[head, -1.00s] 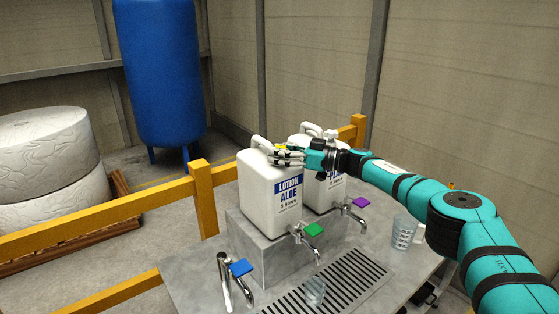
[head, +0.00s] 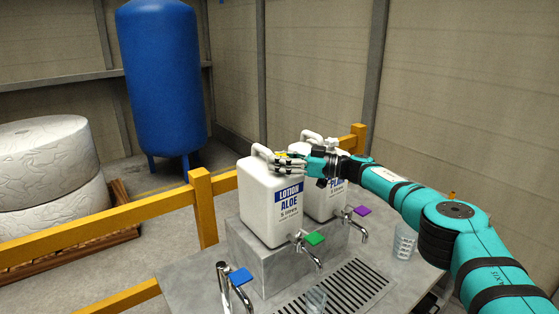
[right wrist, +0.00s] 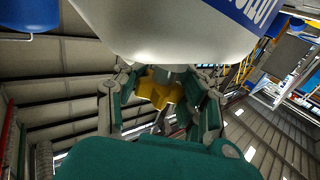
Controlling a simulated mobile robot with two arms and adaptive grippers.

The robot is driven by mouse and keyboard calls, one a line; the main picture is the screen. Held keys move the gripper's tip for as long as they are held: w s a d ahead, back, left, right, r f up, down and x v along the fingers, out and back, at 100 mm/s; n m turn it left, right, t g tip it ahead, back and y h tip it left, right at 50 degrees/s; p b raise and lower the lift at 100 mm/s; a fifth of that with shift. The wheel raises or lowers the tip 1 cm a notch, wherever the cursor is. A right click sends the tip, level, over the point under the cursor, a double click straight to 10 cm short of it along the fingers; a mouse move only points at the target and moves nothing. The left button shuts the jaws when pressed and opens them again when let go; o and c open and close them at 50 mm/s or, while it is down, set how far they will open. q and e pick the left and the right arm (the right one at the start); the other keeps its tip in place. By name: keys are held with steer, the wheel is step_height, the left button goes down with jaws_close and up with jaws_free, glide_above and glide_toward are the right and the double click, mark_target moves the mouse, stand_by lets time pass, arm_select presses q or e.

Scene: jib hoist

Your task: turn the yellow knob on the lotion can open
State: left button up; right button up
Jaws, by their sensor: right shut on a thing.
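The white lotion can (head: 257,208), labelled LOTION ALOE, stands upright on a grey block on the counter. My right gripper (head: 287,162) is at the top of this can, beside its handle. In the right wrist view, the yellow knob (right wrist: 160,88) sits against the white can (right wrist: 165,35), between the fingers of my right gripper (right wrist: 163,92). The gripper is shut on the knob. In the head view the fingers cover most of the knob, with only a bit of yellow showing. My left gripper is not in view.
A second white can (head: 322,204) stands close behind to the right, partly hidden by my arm. Clear cups (head: 404,241) are on the counter. A yellow rail (head: 203,205) runs behind.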

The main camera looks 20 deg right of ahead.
steer(key=shift+d+r, duration=0.1)
steer(key=shift+r, duration=0.15)
stand_by(0.7)
steer(key=o, duration=1.2)
steer(key=shift+f, duration=0.15)
steer(key=v, duration=1.2)
